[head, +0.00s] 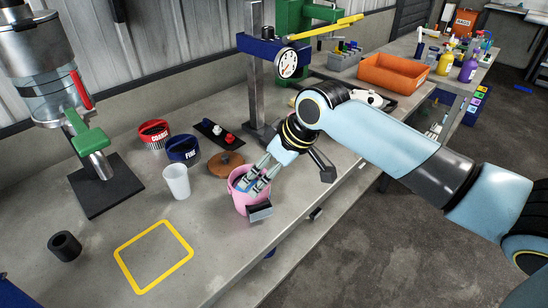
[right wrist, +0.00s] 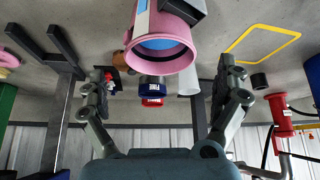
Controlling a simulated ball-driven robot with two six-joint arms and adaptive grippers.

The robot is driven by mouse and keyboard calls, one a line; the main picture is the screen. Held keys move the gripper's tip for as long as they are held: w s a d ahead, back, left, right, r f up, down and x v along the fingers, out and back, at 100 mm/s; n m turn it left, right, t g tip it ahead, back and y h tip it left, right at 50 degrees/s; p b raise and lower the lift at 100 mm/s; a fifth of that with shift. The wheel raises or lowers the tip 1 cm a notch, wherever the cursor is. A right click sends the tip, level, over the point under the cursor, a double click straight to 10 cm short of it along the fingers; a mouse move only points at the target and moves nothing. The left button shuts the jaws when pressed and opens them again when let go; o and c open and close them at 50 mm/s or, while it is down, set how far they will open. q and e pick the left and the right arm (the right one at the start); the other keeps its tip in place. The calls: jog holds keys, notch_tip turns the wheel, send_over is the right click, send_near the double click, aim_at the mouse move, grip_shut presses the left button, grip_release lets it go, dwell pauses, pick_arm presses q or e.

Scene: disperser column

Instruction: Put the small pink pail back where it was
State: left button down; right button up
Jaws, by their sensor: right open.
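The small pink pail (head: 237,200) stands on the grey bench near its front edge, with something blue inside. A dark grey block (head: 259,212) is at its side. My right gripper (head: 261,180) is over the pail's right part in the head view and covers some of it. In the right wrist view the gripper (right wrist: 160,78) has its fingers spread wide, and the pail (right wrist: 163,50) shows between and beyond them, its rim facing me. I see no finger clamped on it. My left gripper is not in view.
A yellow square outline (head: 125,252) marks bare bench at the front left. A dark hollow cylinder (head: 65,246) is at the left.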

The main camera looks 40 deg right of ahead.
jog(key=v, duration=0.4)
jog(key=shift+s+r, duration=0.15)
jog(key=shift+r, duration=0.15)
